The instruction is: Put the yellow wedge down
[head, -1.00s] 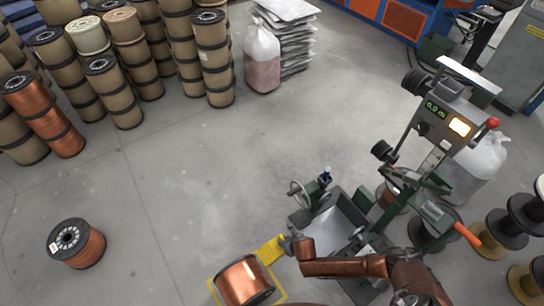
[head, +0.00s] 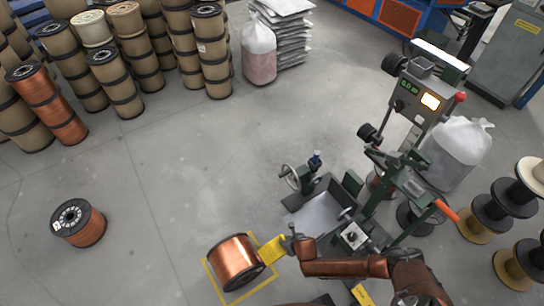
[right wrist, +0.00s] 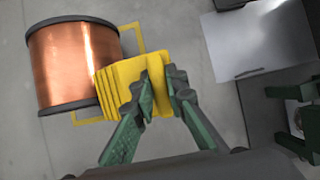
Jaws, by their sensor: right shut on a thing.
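The yellow wedge (head: 271,249) is in my right gripper (head: 287,244), just right of a copper spool. In the right wrist view the ribbed wedge (right wrist: 128,84) sits between the two green-grey fingers of the gripper (right wrist: 160,92), which are shut on it. The copper spool (head: 236,262) lies on its side within a yellow square marked on the floor (head: 222,293). My left gripper is not in view.
A green winding machine (head: 350,215) with a lit display stands right of my gripper. A lone spool (head: 85,225) lies on the left floor. Stacked spools (head: 120,80) and bags (head: 260,55) stand at the back. The middle floor is clear.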

